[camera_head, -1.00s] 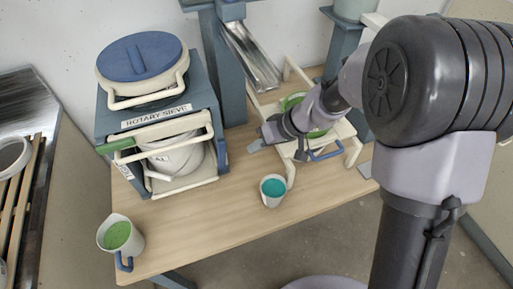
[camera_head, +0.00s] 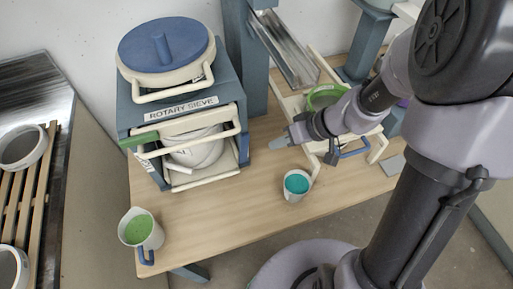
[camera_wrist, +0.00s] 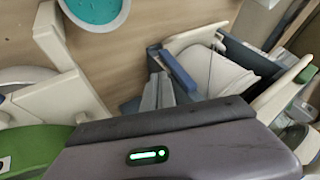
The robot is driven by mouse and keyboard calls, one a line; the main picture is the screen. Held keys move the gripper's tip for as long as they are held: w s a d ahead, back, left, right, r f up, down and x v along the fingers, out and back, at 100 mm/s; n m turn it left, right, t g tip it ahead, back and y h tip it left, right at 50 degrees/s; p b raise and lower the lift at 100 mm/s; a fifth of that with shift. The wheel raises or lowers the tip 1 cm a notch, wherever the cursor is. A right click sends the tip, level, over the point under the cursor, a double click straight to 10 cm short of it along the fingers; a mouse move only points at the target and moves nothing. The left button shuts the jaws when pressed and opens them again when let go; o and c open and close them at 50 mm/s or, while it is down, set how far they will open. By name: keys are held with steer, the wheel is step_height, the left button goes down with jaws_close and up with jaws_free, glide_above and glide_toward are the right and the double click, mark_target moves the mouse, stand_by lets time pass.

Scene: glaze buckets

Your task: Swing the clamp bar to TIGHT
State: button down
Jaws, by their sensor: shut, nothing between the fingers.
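The rotary sieve (camera_head: 182,114) stands at the back left of the table, with a blue lid on top. A cream bar (camera_head: 190,143) crosses its front and has a green grip (camera_head: 138,139) at its left end; I take this for the clamp bar. No TIGHT mark is readable. My gripper (camera_head: 281,141) is shut and empty, right of the sieve and pointing left, apart from the bar. In the wrist view, my fingers (camera_wrist: 158,92) show before the sieve, whose pale frame (camera_wrist: 278,97) is at the right.
A teal-filled cup (camera_head: 297,185) stands just below my gripper. A green-filled jug (camera_head: 140,229) is at the table's front left. A cream stand with a green-rimmed bucket (camera_head: 325,92) lies under my arm. A metal chute (camera_head: 286,50) slopes behind. The front middle is clear.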

mark_target(244, 149)
steer(key=b+x, duration=0.3)
steer(key=x, duration=0.7)
steer(key=shift+r, duration=0.1)
